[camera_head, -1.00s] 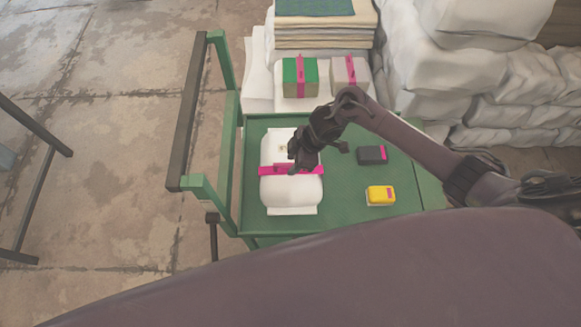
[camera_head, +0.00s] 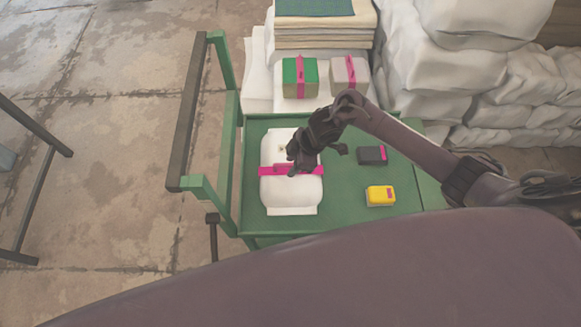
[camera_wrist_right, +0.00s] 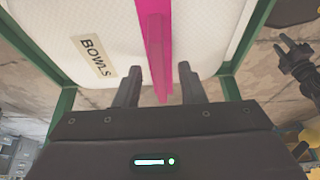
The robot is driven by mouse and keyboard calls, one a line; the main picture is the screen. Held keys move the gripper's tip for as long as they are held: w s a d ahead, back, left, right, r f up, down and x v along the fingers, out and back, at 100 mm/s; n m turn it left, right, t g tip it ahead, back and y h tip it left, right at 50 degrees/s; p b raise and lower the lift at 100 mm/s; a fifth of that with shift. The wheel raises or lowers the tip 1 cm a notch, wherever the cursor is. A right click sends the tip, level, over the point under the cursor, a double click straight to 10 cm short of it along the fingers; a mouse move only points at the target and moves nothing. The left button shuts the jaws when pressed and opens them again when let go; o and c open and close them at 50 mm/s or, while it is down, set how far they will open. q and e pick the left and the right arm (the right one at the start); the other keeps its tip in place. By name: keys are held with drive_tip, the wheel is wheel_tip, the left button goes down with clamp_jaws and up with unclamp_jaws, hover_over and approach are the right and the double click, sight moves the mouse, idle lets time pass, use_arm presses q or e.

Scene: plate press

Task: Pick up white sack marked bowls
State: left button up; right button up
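The white sack (camera_head: 290,196) lies on the green cart top, with a pink strap (camera_head: 272,170) across its middle. In the right wrist view the sack (camera_wrist_right: 118,22) carries a label reading BOWLS (camera_wrist_right: 93,56). My right gripper (camera_head: 297,168) is over the strap and hides part of the sack. In the right wrist view its two fingers (camera_wrist_right: 159,88) stand apart, one on each side of the raised pink strap handle (camera_wrist_right: 156,55), with gaps on both sides. A dark gripper, apparently my left one (camera_wrist_right: 291,58), shows at the right of that view; its opening is unclear.
On the green cart (camera_head: 335,205) are a dark box (camera_head: 371,155) and a yellow box (camera_head: 380,196). The cart's handle rail (camera_head: 190,110) is at left. Strapped green (camera_head: 292,78) and grey (camera_head: 345,76) bundles stand behind. White sacks (camera_head: 500,90) are piled at right.

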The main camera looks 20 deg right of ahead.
clamp_jaws()
idle(1.2)
drive_tip(key=shift+w+r, duration=0.1)
drive_tip(key=shift+w, duration=0.05)
